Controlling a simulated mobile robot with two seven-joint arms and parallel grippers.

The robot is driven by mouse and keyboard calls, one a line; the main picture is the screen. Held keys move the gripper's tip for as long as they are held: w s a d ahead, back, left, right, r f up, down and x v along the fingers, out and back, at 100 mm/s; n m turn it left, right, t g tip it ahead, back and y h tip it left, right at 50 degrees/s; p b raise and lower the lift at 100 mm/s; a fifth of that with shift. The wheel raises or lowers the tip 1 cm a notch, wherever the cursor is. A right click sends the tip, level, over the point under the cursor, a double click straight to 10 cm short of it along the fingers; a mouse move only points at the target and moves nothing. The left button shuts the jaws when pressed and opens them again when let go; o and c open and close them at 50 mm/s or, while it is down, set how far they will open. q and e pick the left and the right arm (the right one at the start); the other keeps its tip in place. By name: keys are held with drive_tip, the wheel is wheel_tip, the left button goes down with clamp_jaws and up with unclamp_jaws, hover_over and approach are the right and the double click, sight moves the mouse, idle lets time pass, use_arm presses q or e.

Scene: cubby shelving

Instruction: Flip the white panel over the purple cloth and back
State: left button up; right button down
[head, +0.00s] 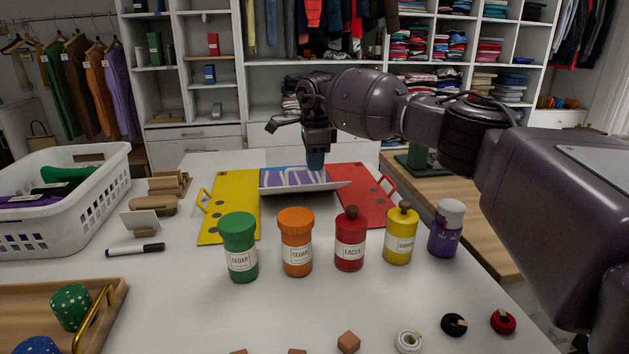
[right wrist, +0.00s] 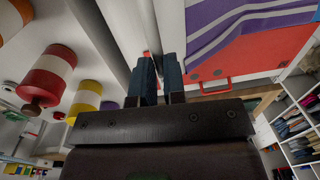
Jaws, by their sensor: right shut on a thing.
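A folding board lies on the white table, with a yellow panel (head: 234,203) at left and a red panel (head: 358,192) at right. The white panel (head: 318,187) sits between them, tilted, its pale edge facing the camera. The purple-and-grey striped cloth (head: 290,178) lies at the middle; it also shows in the right wrist view (right wrist: 235,30). My left gripper is not in view.
Several labelled jars, among them a green one (head: 240,250) and a red one (head: 350,242), stand in a row in front of the board. A white basket (head: 85,210) and a wooden tray (head: 95,300) stand at left. Small rings lie at the front right.

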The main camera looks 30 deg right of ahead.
drive_tip(key=shift+w+d+b, duration=0.25)
drive_tip(key=shift+w+b, duration=0.05)
drive_tip(key=shift+w, duration=0.4)
drive_tip(key=c, duration=1.5)
unclamp_jaws()
drive_tip(key=shift+f, duration=0.1)
drive_tip(key=o, duration=0.3)
drive_tip(key=shift+w+f, duration=0.1)
drive_tip(key=shift+w, duration=0.15)
drive_tip(key=shift+r, duration=0.25)
drive_tip(key=shift+s+d+r, duration=0.1)
drive_tip(key=shift+r, duration=0.15)
drive_tip(key=r, duration=1)
drive_tip(key=shift+s+a+r+p, duration=0.2)
drive_tip(key=shift+s+p, duration=0.15)
drive_tip(key=shift+p, duration=0.05)
drive_tip(key=shift+r, duration=0.1)
